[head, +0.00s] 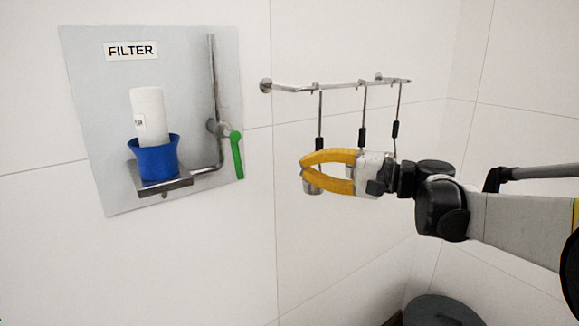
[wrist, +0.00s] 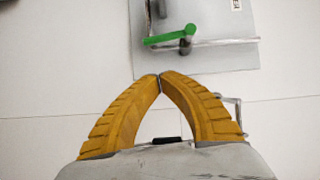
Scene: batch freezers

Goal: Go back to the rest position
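My gripper (head: 304,172) has yellow fingers and is at the end of my arm, which reaches in from the right in the head view. In the wrist view the gripper (wrist: 160,77) has its two fingertips touching, with an empty gap behind them and nothing held. In the head view it is in front of the hanging ladles and to the right of the filter panel. One ladle's cup (head: 312,187) shows partly behind the fingers. The fingers hide parts of the ladles, and I cannot tell how close they are.
A metal rail (head: 340,87) carries several ladles. A grey panel (head: 85,120) labelled FILTER holds a blue cup (head: 158,160), a white cylinder (head: 149,115) and a pipe with a green lever (head: 237,155). A dark round lid (head: 440,312) is low right. White tiled walls surround this.

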